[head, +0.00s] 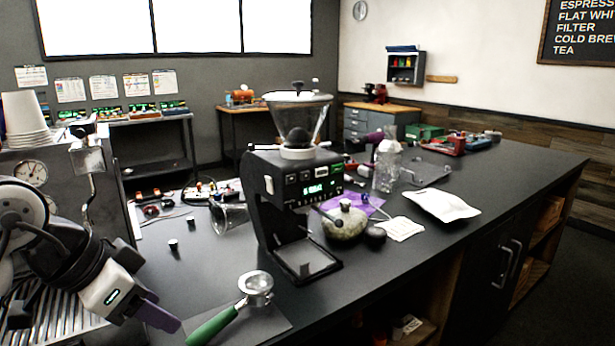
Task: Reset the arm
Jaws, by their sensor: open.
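My arm reaches in from the left edge, and my gripper (155,314) is low at the left, in front of the espresso machine's drip tray. One purple finger shows clearly, pointing down and right; the other is mostly hidden. My gripper is open, and nothing shows held in it. A portafilter (257,287) with a green handle lies on a dark mat just right of my gripper, apart from it.
A black coffee grinder (310,190) with a clear hopper stands mid-counter. Right of it are a round jar (345,222), a clear bottle (387,170) and a white packet (443,204). The espresso machine (95,180) is close at left. The right counter front is clear.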

